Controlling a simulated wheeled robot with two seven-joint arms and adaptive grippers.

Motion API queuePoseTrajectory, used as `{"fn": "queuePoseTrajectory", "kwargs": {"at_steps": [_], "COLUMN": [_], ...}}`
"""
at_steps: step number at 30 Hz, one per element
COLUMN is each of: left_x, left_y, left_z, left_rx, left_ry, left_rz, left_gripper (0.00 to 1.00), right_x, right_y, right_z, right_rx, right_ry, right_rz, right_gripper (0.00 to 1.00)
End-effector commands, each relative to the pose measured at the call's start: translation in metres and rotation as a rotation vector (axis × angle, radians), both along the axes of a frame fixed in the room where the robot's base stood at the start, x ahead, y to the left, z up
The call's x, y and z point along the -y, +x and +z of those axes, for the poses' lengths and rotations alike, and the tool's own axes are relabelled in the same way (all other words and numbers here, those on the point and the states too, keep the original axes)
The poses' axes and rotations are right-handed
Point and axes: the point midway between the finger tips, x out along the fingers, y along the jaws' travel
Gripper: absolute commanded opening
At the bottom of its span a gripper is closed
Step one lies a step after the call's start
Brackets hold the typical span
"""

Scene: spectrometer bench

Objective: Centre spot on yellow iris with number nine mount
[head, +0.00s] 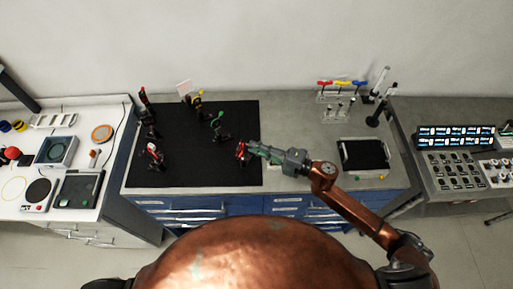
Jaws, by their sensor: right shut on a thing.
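My right gripper (249,150) reaches in from the right over the right part of the black breadboard (200,172). It is shut on a small mount with a red part (241,149); the fingers partly hide it. A post with a yellow part (198,98), perhaps the yellow iris, stands near the board's back edge beside a pale card (184,87). I cannot make out a light spot on it. No mount numbers are legible, so I cannot tell which is number nine. My left gripper is not in view.
A mount with a green top (218,118) stands behind my right gripper. Dark mounts (148,117) and a red-and-white one (154,152) stand at the board's left. A black-lined tray (363,154) lies right. The board's front middle is clear.

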Motion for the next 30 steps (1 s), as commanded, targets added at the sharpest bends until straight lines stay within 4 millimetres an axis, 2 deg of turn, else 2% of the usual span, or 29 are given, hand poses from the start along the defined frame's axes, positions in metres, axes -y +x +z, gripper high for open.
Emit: {"fn": "queuePoseTrajectory", "kwargs": {"at_steps": [5,6,13,23,26,30], "left_x": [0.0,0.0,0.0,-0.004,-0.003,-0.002], "left_y": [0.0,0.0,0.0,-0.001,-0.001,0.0], "left_z": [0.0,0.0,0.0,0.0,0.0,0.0], "left_rx": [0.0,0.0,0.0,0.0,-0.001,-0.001], "left_ry": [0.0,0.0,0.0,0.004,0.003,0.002], "left_rz": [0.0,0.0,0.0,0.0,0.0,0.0], "left_gripper": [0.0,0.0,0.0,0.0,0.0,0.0], "right_x": [-0.001,-0.001,0.0,0.003,0.012,0.035], "right_y": [0.0,0.0,0.0,-0.001,-0.006,-0.017], "right_z": [0.003,0.003,0.002,0.0,0.0,-0.001], "right_rx": [0.003,0.003,0.001,-0.001,-0.002,-0.004], "right_ry": [0.003,0.003,0.002,0.001,0.0,-0.001], "right_rz": [0.001,0.001,0.001,-0.001,-0.001,-0.002], "right_gripper": [0.0,0.14,0.29,0.3,0.3,0.3]}}
